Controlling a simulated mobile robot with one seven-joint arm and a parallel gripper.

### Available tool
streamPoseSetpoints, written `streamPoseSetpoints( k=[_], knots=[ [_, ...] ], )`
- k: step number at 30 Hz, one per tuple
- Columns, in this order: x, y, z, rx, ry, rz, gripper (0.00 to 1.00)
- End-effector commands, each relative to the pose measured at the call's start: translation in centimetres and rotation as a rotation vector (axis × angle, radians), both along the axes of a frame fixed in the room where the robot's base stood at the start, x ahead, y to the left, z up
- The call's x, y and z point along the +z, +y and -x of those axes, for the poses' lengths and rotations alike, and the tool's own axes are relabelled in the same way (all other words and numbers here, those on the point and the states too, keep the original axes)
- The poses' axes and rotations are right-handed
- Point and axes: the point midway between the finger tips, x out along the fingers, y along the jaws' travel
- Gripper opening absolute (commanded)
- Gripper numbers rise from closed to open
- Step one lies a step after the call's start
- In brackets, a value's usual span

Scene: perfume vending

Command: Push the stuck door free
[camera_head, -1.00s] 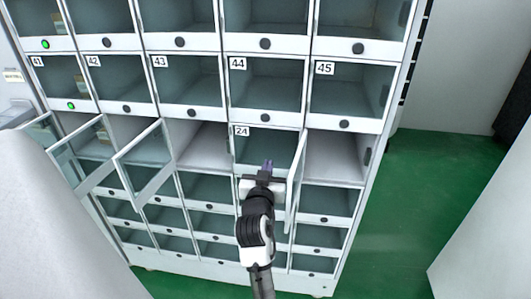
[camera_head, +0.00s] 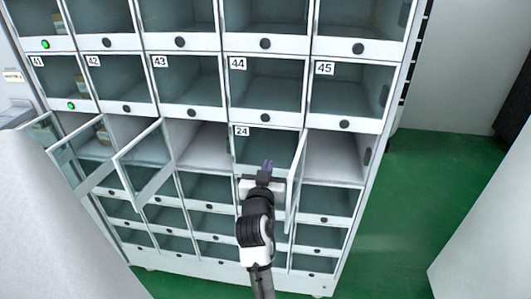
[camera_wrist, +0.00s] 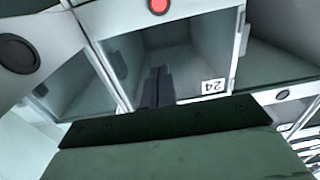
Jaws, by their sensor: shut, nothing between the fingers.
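The door labelled 24 (camera_head: 256,143) is a clear glass panel in the middle row of the white locker cabinet; it looks closed or nearly closed. It also shows upside down in the wrist view (camera_wrist: 195,50), with its label at the lower right. My gripper (camera_head: 267,166) is in front of this door. Its dark fingers (camera_wrist: 157,88) are together and empty, pointing at the pane. I cannot tell whether the fingertips touch it. My gripper hides the lower part of the door in the head view.
A glass door (camera_head: 296,180) stands open just right of my gripper, beside an open compartment (camera_head: 335,158). More open doors (camera_head: 146,165) stick out on the left. A red light (camera_wrist: 159,5) shows by compartment 24 in the wrist view. Green floor (camera_head: 420,200) is clear on the right.

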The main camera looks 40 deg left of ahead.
Motion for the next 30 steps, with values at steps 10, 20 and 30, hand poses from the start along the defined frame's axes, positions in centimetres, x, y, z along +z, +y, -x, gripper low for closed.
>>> streamPoseSetpoints(
  k=[10,20,30],
  knots=[
    [0.0,0.0,0.0,0.0,0.0,0.0,0.0],
    [0.0,0.4,-0.7,0.0,-0.001,-0.001,0.0],
    [0.0,0.9,-1.4,0.0,0.0,0.0,0.0]
  ],
)
